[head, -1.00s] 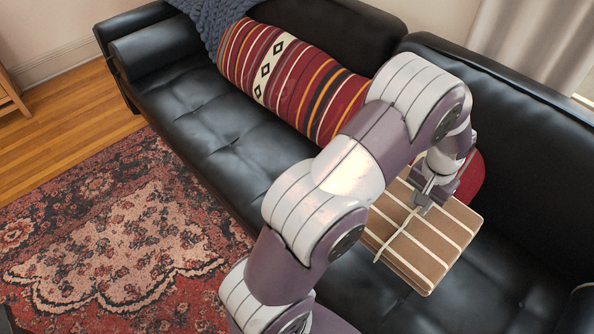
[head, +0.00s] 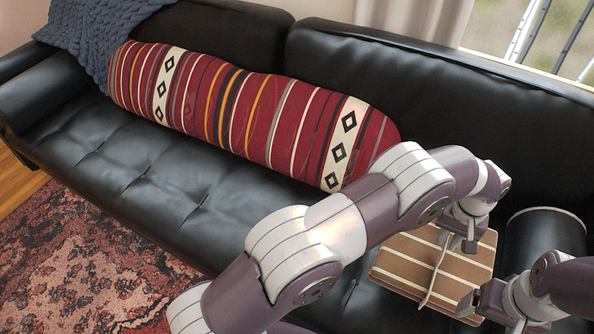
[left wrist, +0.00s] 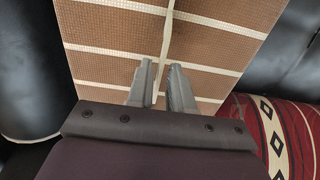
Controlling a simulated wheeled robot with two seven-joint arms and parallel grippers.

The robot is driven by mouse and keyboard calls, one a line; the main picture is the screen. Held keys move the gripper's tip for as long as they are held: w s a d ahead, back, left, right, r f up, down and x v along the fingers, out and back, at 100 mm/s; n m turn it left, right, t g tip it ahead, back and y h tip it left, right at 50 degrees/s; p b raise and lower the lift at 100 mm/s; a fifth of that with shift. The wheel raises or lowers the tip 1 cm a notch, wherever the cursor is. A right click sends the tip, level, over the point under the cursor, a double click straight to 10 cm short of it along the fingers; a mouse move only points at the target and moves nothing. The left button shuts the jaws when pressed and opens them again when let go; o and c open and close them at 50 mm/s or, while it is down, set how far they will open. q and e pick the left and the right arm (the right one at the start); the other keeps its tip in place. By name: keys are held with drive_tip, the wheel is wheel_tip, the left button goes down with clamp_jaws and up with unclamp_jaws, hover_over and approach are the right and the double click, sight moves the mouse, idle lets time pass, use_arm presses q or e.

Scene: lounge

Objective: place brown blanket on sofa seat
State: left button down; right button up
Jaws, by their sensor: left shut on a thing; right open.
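The brown blanket (head: 405,262) is a folded, flat bundle with cream stripes and a pale cord. It is over the right part of the black sofa seat (head: 215,185); I cannot tell whether it touches the seat. My left gripper (head: 458,238) is shut on the blanket at its cord. In the left wrist view the fingers (left wrist: 163,85) meet the cord on the blanket (left wrist: 110,65). My right gripper (head: 488,306) is open at the blanket's lower right edge. My left arm hides part of the seat.
A long red striped cushion (head: 240,112) lies along the sofa back, left of the blanket. A blue knitted throw (head: 95,30) hangs over the far left. A black armrest (head: 540,235) stands right of the blanket. The seat's left part is clear.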

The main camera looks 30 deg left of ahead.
sight(396, 249)
use_arm(q)
drive_tip(key=shift+s+d, duration=0.1)
drive_tip(key=shift+d, duration=0.25)
drive_tip(key=s+a+f+b, duration=0.1)
drive_tip(key=a+f, duration=0.1)
drive_tip(key=a, duration=0.1)
drive_tip(key=s+a+f, duration=0.1)
drive_tip(key=a+f, duration=0.1)
drive_tip(key=a, duration=0.2)
drive_tip(key=s+a+f+b, duration=0.1)
drive_tip(key=s+a+f, duration=0.1)
drive_tip(key=a+f, duration=0.1)
drive_tip(key=shift+s+a+b, duration=0.1)
drive_tip(key=shift+a+b, duration=0.25)
drive_tip(key=shift+a, duration=0.1)
wheel_tip(396, 249, down, 4)
drive_tip(key=shift+f+b, duration=0.1)
drive_tip(key=shift+b, duration=0.7)
drive_tip(key=c, duration=1)
unclamp_jaws()
drive_tip(key=shift+f, duration=0.1)
